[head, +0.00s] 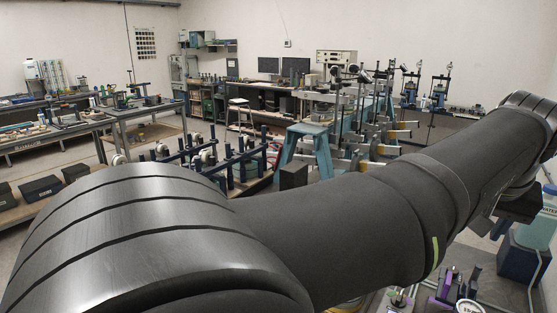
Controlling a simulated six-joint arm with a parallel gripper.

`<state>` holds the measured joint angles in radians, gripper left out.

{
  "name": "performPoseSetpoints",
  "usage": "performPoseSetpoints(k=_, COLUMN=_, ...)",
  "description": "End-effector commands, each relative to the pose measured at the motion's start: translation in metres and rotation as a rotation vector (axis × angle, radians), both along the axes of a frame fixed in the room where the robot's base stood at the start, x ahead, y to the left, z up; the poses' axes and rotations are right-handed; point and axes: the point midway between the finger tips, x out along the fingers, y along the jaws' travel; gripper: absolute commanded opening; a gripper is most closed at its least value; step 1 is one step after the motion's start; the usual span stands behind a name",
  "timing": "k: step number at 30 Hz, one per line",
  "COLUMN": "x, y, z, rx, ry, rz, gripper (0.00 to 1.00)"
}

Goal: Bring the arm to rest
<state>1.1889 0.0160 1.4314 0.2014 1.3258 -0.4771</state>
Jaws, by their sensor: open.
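My dark grey arm crosses the head view from the large joint at the lower left to the elbow or wrist joint at the upper right. Below that joint, near the right edge, a small dark part of my gripper (493,224) shows, pointing down and to the left. It is open, and I see nothing held in it. Much of it is hidden behind the arm. It hangs over the area with a blue container (522,262) below it.
Small instruments and a round gauge (469,306) stand below the arm at the bottom right. Behind the arm are a blue stand (308,150) and a dark block (293,176). Workbenches (110,118) with equipment line the left and back. Some open floor shows at the left.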

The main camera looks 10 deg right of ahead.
Motion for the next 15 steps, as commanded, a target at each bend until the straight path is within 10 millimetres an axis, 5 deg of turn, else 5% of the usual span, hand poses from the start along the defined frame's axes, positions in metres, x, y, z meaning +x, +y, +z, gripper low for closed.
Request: performPoseSetpoints(k=15, x=0.027, y=-0.038, z=-0.005, rx=0.061, ry=0.072, rz=0.035, gripper=0.48)
